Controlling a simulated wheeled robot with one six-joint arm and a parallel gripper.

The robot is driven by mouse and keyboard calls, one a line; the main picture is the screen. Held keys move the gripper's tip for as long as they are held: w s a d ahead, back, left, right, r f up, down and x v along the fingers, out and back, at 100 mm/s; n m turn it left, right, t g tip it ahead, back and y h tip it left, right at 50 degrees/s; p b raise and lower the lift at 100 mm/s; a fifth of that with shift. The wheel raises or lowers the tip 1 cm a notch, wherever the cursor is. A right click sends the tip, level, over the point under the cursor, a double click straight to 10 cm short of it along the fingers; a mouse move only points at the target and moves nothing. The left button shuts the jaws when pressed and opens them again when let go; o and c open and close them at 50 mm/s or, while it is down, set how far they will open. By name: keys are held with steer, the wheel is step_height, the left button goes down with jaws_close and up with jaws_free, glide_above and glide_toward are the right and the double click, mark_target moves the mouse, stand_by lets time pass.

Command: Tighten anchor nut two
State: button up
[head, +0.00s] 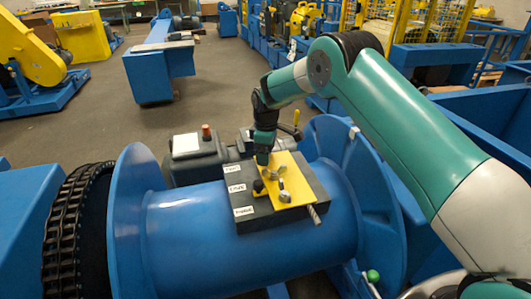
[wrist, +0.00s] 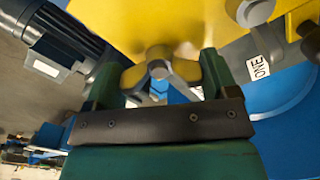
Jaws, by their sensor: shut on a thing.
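My gripper (head: 263,157) points down at the far edge of the yellow plate (head: 294,171) on the blue drum (head: 185,235). In the wrist view, the two green fingers (wrist: 158,82) are on either side of a winged nut (wrist: 186,69) with a grey bolt end at its centre. The gripper is shut on this nut, which is mostly hidden by the gripper in the head view. Another grey nut (wrist: 250,12) shows at the upper right of the wrist view, near a label reading ONE (wrist: 258,68). In the head view a nut (head: 284,196) stands on the plate's near part.
A dark block (head: 262,220) with white labels lies under the plate. A dark chain (head: 72,230) rings the drum's left end, and a blue flange (head: 345,150) stands at its right. My arm crosses the right side.

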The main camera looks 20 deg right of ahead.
steer(key=m, duration=0.5)
steer(key=shift+m+b, duration=0.3)
steer(key=m, duration=1.1)
steer(key=shift+r+b, duration=0.1)
steer(key=shift+b, duration=0.2)
steer(key=m, duration=0.5)
steer(key=shift+w, duration=0.1)
steer(key=m, duration=0.5)
steer(key=shift+m, duration=0.4)
steer(key=m, duration=0.5)
steer(key=shift+r, duration=0.1)
steer(key=m, duration=0.5)
steer(key=shift+w+m, duration=0.1)
steer(key=shift+m, duration=0.3)
steer(key=m, duration=0.5)
